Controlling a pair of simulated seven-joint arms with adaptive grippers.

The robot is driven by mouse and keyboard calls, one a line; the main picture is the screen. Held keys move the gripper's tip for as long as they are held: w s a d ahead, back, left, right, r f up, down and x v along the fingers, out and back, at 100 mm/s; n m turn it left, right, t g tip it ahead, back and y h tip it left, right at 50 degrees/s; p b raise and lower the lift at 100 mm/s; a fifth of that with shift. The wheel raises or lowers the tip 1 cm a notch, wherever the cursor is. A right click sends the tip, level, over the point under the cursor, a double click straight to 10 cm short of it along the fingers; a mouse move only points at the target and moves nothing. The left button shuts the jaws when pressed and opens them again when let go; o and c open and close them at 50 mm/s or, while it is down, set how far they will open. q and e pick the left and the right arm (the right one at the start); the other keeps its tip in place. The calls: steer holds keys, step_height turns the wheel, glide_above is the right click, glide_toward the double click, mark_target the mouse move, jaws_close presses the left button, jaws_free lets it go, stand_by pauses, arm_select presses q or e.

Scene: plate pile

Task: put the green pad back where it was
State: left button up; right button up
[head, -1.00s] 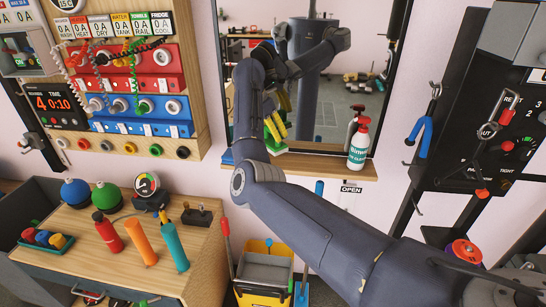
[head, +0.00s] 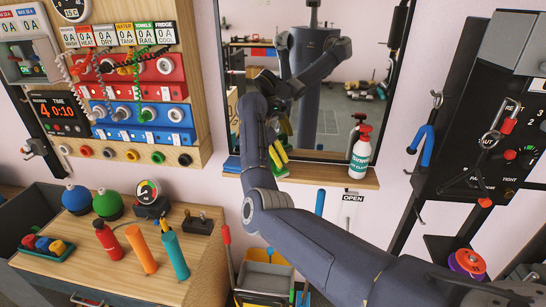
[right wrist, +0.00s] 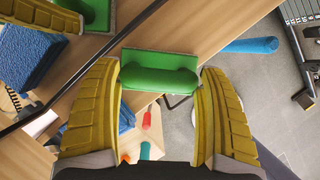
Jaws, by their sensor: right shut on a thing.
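My right gripper (head: 279,152) is at the mirror's lower edge, above the left part of the wooden shelf (head: 325,178). Its yellow fingers are shut on the green pad (head: 277,168), which is partly hidden by the arm in the head view. In the right wrist view, the pad's rounded green handle (right wrist: 160,78) sits between the fingers (right wrist: 159,100), its flat plate (right wrist: 160,58) over the wood. I cannot tell whether the pad touches the shelf. My left gripper is not in view.
A blue sponge (head: 232,164) lies at the shelf's left end. A white spray bottle (head: 360,155) with a red top stands at its right. The mirror (head: 335,115) behind reflects my arm and the pad. Shelf between pad and bottle is clear.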

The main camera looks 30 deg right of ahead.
steer(key=shift+f, duration=0.1)
steer(key=o, duration=1.1)
steer(key=v, duration=1.2)
